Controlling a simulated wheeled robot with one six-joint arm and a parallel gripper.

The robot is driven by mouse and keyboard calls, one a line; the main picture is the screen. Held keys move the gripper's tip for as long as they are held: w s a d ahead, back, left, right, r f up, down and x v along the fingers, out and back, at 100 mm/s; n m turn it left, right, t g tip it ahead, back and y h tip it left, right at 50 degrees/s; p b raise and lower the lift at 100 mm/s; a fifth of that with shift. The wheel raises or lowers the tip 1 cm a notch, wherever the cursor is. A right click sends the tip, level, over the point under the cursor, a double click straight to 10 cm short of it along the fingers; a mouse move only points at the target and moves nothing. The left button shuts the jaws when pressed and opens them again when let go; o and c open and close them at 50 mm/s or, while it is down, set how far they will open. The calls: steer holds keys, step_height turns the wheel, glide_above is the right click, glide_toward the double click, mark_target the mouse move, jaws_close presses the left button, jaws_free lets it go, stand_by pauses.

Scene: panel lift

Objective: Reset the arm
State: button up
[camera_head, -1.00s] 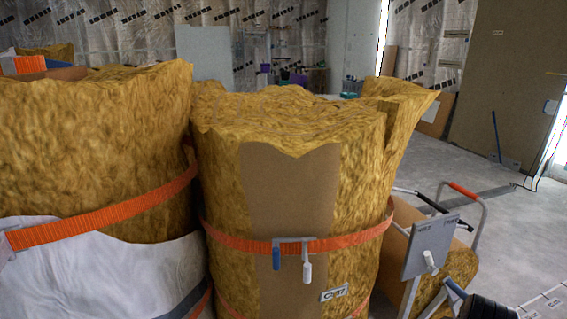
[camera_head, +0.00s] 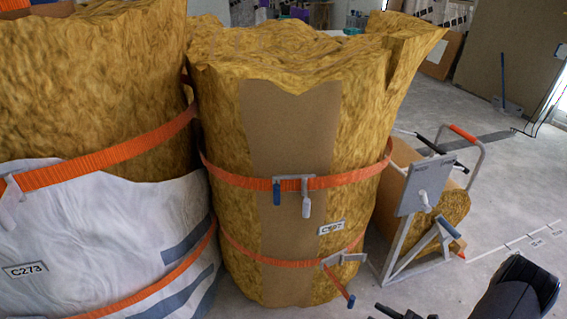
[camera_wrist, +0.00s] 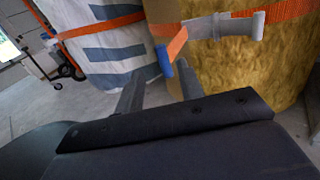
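My gripper (camera_wrist: 160,72) shows in the wrist view as two grey fingers set apart, with nothing held between them. Past the fingertips hang a blue handle (camera_wrist: 164,60) and an orange strap end on a strapped insulation roll (camera_wrist: 225,65). I cannot tell how near the fingers are to the handle. In the head view, my dark arm (camera_head: 516,290) shows at the bottom right, in front of a cart. A dark part at the bottom edge, left of the arm, is mostly cut off.
The insulation roll with orange straps (camera_head: 355,125) stands at the centre. A white-wrapped roll (camera_head: 110,225) stands to its left. A wheeled cart with a grey plate (camera_head: 425,185) stands close on its right. Bare concrete floor (camera_head: 515,185) lies to the right.

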steer(key=w+d+b+x, duration=0.1)
steer(key=x, duration=1.1)
steer(key=shift+w, duration=0.2)
steer(key=shift+r, duration=0.1)
